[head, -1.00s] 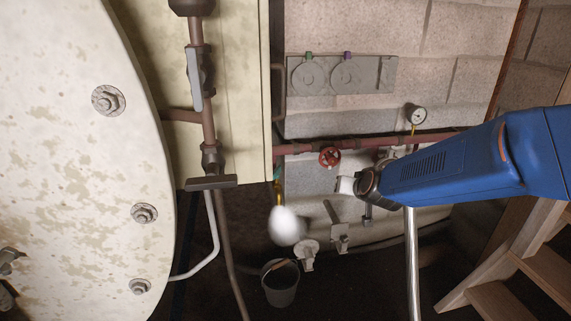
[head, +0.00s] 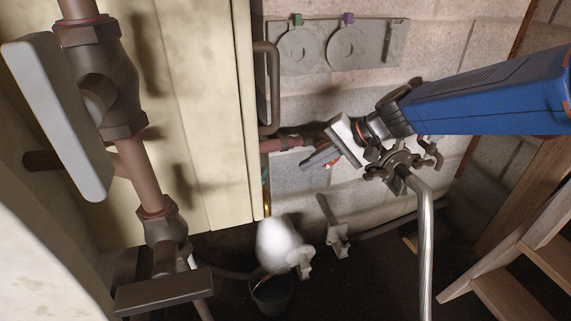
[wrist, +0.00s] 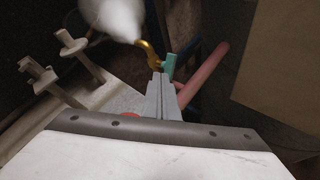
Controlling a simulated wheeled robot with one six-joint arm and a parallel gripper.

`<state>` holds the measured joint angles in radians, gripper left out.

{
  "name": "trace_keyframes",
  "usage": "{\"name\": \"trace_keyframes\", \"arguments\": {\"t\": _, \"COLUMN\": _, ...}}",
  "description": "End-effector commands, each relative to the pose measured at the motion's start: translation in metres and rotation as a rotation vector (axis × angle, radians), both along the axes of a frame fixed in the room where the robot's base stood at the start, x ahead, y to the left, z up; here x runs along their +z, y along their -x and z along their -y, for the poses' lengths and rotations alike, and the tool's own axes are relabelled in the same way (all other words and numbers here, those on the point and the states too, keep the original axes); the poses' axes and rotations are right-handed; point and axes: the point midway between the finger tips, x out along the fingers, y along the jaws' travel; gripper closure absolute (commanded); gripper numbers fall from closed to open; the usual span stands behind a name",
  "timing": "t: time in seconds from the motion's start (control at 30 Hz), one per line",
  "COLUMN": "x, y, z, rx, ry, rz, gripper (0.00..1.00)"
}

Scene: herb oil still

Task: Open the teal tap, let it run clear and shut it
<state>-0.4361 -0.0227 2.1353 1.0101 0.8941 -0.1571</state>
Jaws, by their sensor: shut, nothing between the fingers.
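The teal tap handle (wrist: 168,63) shows in the wrist view, on a curved brass tap (wrist: 149,52) just beyond my fingertips. A white cloud (wrist: 112,16) hangs by the brass outlet. In the head view the brass tap (head: 266,197) is a thin strip beside the cream panel's edge, and its handle is hard to make out. The white cloud (head: 277,243) hangs below it. My gripper (head: 305,165) is shut and empty, its fingers pointing left towards the tap. In the wrist view the shut fingertips (wrist: 160,78) appear just short of the handle; contact cannot be told.
A dark bucket (head: 271,296) stands below the cloud. A red pipe (head: 283,144) runs along the wall behind my gripper. The cream panel (head: 205,130) and a large grey-handled valve (head: 60,115) fill the left. Wooden steps (head: 520,240) stand at right. Wall brackets (head: 337,238) jut out below my gripper.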

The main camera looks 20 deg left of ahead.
Motion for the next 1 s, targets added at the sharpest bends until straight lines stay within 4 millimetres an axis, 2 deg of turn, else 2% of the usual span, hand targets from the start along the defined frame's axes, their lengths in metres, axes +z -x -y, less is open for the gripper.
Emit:
{"name": "trace_keyframes", "arguments": {"t": 0.57, "x": -0.066, "y": -0.001, "z": -0.069, "rx": 0.001, "ry": 0.004, "rz": -0.001, "gripper": 1.00}}
{"name": "trace_keyframes", "arguments": {"t": 0.8, "x": -0.066, "y": -0.002, "z": -0.099, "rx": 0.001, "ry": 0.003, "rz": 0.001, "gripper": 1.00}}
{"name": "trace_keyframes", "arguments": {"t": 1.0, "x": -0.065, "y": -0.003, "z": -0.109, "rx": 0.000, "ry": 0.002, "rz": 0.001, "gripper": 1.00}}
